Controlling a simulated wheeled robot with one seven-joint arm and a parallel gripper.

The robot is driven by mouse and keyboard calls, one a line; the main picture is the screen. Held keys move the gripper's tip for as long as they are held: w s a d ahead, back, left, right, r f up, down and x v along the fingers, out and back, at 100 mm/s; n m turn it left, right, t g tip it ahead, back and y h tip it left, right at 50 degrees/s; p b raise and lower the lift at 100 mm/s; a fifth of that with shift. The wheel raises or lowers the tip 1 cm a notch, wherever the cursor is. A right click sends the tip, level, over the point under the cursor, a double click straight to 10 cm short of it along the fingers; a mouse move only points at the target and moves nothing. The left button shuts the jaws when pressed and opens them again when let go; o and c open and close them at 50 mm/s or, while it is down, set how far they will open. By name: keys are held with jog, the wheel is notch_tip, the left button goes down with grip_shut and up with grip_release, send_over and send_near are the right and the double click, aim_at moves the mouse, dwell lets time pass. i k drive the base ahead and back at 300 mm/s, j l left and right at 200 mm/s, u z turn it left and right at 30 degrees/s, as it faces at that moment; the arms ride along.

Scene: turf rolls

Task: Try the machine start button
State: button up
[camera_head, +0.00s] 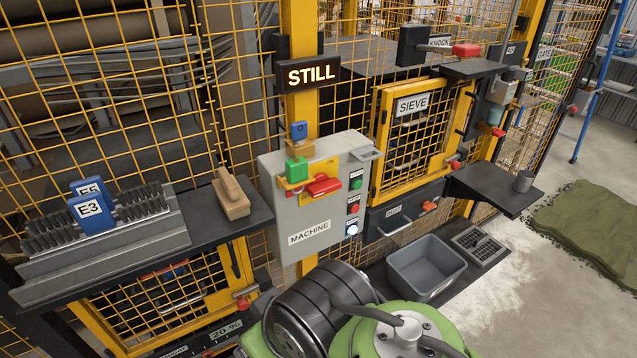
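The grey machine box (277,215), labelled MACHINE, is fixed at the yellow post in the middle. On its right side the green start button (357,183) sits at the top, a red button (353,209) below it and a lit whitish button (352,229) at the bottom. A red handle (323,186) is on the box front, with a green block (297,171) and a blue tag (299,131) at its upper left. A lit sign (311,74) above reads STILL. My gripper is not in view.
A yellow mesh fence (120,80) stands behind. A left shelf (190,232) holds blue tags (86,212) and a wooden brush (231,195). Turf (590,230) lies right.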

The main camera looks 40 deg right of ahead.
aim_at(357, 184)
jog(key=l+z, duration=0.25)
jog(key=z, duration=0.25)
jog(key=i+l+z, duration=0.1)
jog(key=l+z, duration=0.15)
jog(key=z, duration=0.2)
